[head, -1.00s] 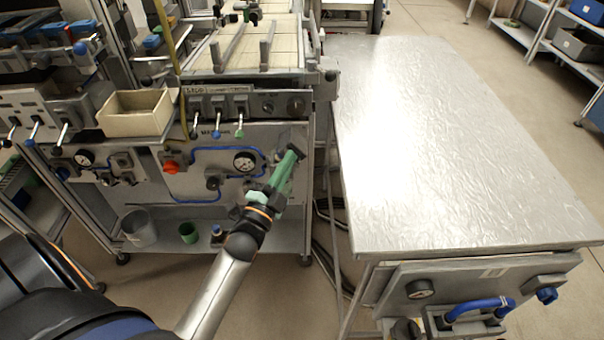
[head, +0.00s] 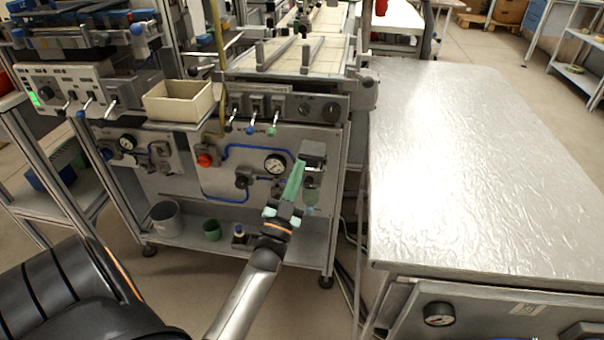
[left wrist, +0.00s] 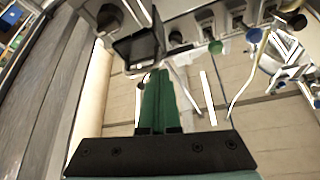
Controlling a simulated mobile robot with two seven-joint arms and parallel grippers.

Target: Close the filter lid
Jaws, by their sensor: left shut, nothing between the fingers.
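A dark box-shaped filter unit (head: 313,152) is mounted at the right end of the machine's front panel, with a pale greenish bowl (head: 311,198) below it. In the left wrist view a dark square flap (left wrist: 138,48), seemingly the filter lid, stands tilted; its exact angle is hard to tell. My left gripper (head: 300,166) has green fingers pressed together and is empty. Its tips are close to the left side of the filter unit in the head view, and just below the flap in the left wrist view (left wrist: 158,76). I cannot tell whether they touch. My right gripper is not in view.
A pressure gauge (head: 275,164) and blue tubing sit left of the filter unit. Levers with coloured knobs (head: 250,129) are above. A beige bin (head: 180,101) stands at the upper left. A large metal-topped table (head: 470,170) is close on the right.

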